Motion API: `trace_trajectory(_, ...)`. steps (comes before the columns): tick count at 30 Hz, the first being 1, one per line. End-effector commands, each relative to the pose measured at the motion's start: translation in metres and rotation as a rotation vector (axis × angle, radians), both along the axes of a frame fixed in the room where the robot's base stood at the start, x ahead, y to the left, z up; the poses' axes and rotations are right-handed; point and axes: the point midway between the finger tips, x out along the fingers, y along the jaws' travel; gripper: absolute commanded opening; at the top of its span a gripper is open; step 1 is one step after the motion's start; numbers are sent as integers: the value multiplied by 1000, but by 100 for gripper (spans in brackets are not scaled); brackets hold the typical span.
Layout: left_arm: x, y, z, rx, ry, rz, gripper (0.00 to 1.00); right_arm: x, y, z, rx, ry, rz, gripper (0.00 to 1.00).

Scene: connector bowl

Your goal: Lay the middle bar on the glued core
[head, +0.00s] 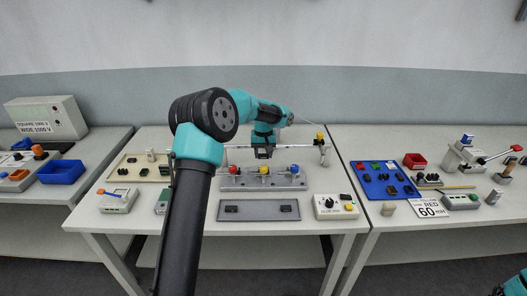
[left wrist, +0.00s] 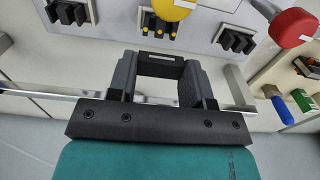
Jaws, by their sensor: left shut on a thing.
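My left gripper (head: 263,154) hangs above the back of the middle table, behind the grey fixture (head: 240,184). In the left wrist view the gripper (left wrist: 160,75) is shut on a short black bar with a small white mark, the middle bar (left wrist: 150,69), held crosswise between its two fingers. The glued core (left wrist: 158,24), a black pronged piece with yellow dots on its prong ends, sits on the fixture just beyond the bar, near the yellow knob (left wrist: 175,8). The bar appears apart from the core. My right gripper is not in view.
A silver rail (head: 298,147) spans behind the fixture, close to my gripper. Other black cores sit left (left wrist: 67,12) and right (left wrist: 235,40) of the glued one. A red knob (left wrist: 292,27) stands at the right. A grey tray (head: 258,216) and a control box (head: 324,212) lie in front.

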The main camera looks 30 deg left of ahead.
Motion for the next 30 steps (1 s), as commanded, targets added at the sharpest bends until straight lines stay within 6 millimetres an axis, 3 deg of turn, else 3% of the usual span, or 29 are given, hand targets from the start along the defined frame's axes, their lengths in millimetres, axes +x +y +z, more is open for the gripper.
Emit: trace_trajectory(30,0,0,-40,-1,1,-1,22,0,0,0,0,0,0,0)
